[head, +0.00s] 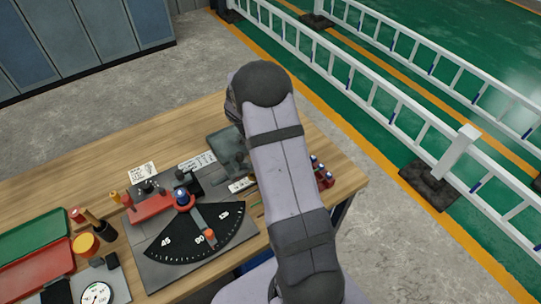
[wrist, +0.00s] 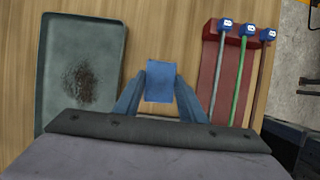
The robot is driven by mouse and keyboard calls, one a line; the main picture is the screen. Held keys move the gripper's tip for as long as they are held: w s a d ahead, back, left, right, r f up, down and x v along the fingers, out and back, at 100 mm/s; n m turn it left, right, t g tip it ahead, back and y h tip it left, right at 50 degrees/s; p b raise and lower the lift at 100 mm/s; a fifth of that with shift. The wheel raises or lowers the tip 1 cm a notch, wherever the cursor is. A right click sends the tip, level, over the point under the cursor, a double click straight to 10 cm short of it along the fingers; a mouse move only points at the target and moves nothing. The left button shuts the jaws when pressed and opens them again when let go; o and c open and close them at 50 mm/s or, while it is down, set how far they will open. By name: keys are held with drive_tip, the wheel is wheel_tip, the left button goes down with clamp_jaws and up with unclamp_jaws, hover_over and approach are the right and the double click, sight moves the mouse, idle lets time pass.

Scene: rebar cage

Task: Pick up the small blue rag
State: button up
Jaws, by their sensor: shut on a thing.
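The small blue rag (wrist: 160,80) shows as a flat blue piece in the middle of the wrist view. My gripper (wrist: 160,92) has one finger on each side of the rag and is shut on it. Wooden table top shows around the rag; I cannot tell whether it still touches the table. In the head view my arm covers the gripper and the rag.
A grey-green tray (wrist: 108,55) with dark brown grains lies left of the rag. A red rack (wrist: 229,55) with blue-capped rods stands to the right. In the head view, an angle-marked bending plate (head: 165,255) sits at the front of the workbench (head: 60,187).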

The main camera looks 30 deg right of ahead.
wheel_tip(320, 180, up, 8)
drive_tip(key=shift+r+b, duration=0.2)
drive_tip(key=shift+b, duration=0.65)
drive_tip(key=shift+o, duration=0.5)
